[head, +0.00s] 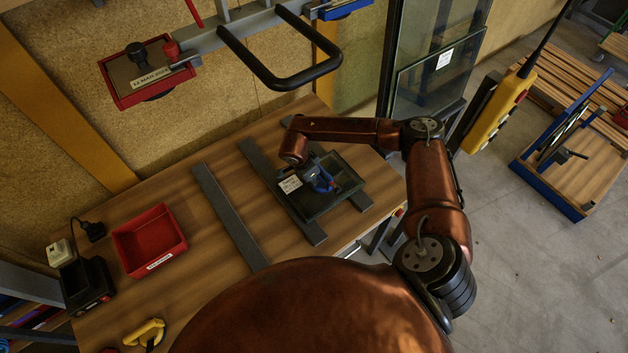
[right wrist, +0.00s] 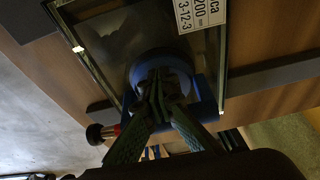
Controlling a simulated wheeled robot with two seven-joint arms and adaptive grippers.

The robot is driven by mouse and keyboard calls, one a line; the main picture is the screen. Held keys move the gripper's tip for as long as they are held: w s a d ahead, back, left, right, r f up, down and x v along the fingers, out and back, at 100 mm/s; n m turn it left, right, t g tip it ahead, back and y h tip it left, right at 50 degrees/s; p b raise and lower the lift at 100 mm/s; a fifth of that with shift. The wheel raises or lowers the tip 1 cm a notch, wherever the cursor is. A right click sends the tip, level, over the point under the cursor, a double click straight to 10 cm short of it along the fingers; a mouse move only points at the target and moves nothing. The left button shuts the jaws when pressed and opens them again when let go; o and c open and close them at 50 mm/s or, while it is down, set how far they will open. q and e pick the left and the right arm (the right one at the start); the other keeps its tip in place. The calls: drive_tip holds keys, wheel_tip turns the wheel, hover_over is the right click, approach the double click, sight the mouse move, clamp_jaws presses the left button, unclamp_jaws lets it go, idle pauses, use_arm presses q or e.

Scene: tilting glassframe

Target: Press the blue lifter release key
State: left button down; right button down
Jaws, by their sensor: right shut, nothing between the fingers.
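The blue lifter (head: 326,183) sits on a small dark-framed glass pane (head: 345,172) that lies across grey bars on the wooden table. In the right wrist view the lifter (right wrist: 208,108) shows a round blue part and a blue edge, partly hidden by my fingers. My right gripper (head: 316,174) is shut and empty, over the lifter. In the right wrist view its fingertips (right wrist: 157,82) lie in front of the round blue part; I cannot tell whether they touch it. The release key cannot be made out separately. My left gripper is not in view.
A red tray (head: 150,240) and a black charger (head: 85,284) stand at the left of the table. A black-handled lifting frame (head: 280,75) hangs above the back. A yellow pendant control (head: 497,110) hangs at the right.

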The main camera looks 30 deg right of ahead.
drive_tip(key=shift+s+f, duration=0.15)
drive_tip(key=shift+s, duration=0.05)
drive_tip(key=shift+r, duration=0.25)
drive_tip(key=r+p, duration=0.1)
drive_tip(key=r, duration=0.2)
drive_tip(key=r+p, duration=0.1)
drive_tip(key=shift+w+a+r+p, duration=0.1)
drive_tip(key=shift+w+r+p, duration=0.2)
drive_tip(key=shift+r, duration=0.1)
drive_tip(key=b+v, duration=0.1)
drive_tip(key=v, duration=0.8)
drive_tip(key=shift+b, duration=0.3)
